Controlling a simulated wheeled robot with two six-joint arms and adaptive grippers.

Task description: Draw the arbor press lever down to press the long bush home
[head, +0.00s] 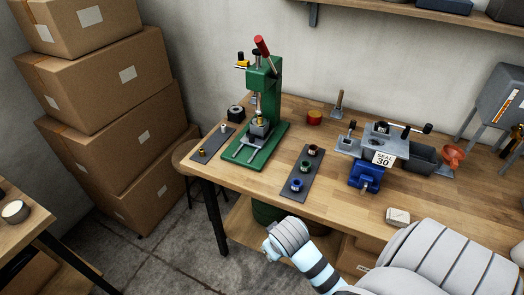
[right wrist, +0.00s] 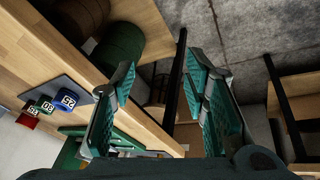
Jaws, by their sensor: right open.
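The green arbor press (head: 275,95) stands on the left part of the workbench. Its red-handled lever (head: 262,47) sticks up, tilted, at the top. A small brass-coloured piece (head: 260,121) shows under the ram, on a grey block; whether it is the long bush I cannot tell. My right gripper (right wrist: 160,75) is open in the right wrist view, with nothing between its fingers. It is by the bench's front edge, apart from the lever. Part of the green press (right wrist: 68,157) shows at lower left there. My left gripper is in neither view.
Stacked cartons (head: 115,95) fill the left. Bare wood lies between mat and fixture.

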